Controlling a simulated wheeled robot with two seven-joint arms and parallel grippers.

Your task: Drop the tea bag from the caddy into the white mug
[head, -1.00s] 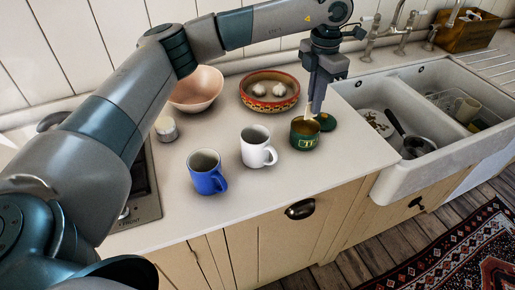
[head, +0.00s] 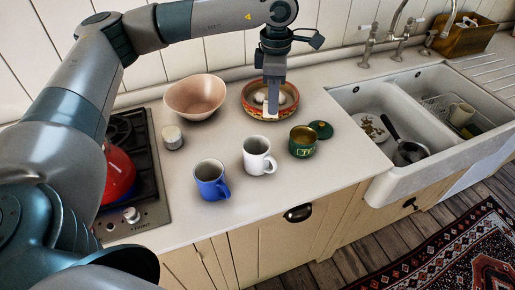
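The white mug (head: 256,155) stands upright on the worktop, handle to the right. The green caddy (head: 302,144) stands open to its right, with its round green lid (head: 321,130) lying behind it. I cannot make out any bags inside the caddy. My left gripper (head: 270,110) hangs pointing down, above and slightly behind the white mug, in front of the patterned bowl. Its fingers look shut on a small pale piece at their tips, which looks like the tea bag and is mostly hidden. My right gripper is not in view.
A blue mug (head: 211,180) stands left of the white mug. A pink bowl (head: 196,96), a small lidded pot (head: 172,137) and a patterned bowl (head: 246,100) with garlic stand behind. A stove with a red kettle (head: 117,175) is left; the sink (head: 377,160) is right.

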